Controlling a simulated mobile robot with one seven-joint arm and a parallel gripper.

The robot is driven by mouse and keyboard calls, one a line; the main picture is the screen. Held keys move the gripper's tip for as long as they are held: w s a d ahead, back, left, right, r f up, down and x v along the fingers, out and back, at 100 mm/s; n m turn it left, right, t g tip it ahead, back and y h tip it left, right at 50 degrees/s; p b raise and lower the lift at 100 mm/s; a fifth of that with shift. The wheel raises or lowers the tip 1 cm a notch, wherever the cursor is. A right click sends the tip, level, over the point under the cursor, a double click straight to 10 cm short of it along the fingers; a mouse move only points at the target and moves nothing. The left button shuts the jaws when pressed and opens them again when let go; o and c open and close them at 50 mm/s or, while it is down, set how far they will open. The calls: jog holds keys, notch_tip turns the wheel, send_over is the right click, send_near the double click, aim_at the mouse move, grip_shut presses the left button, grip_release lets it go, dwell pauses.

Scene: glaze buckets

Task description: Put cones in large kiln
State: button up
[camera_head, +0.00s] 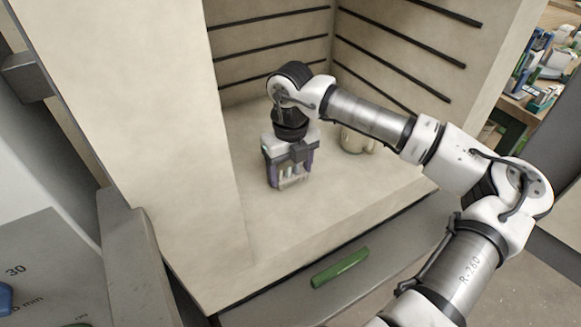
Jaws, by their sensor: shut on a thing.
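The large kiln (172,150) is a pale beige chamber with its front open toward me and dark grooves along its inner walls. My gripper (290,158) points down inside it, over the chamber floor (225,140). It is shut on the cones (289,175), a small purple-and-grey pack with pale upright pieces showing at its front. The pack is upright, at or just above the floor; I cannot tell whether it touches. The fingertips are hard to make out against the pack.
A cream pot (354,140) stands on the kiln floor behind my arm. A green bar (340,268) lies on the grey ledge (290,300) in front of the kiln. A cluttered shelf (515,108) is at the right.

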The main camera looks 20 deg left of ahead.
aim_at(290, 164)
jog(key=shift+f, duration=0.15)
jog(key=o, duration=1)
notch_tip(290, 164, up, 12)
jog(key=shift+r, duration=0.2)
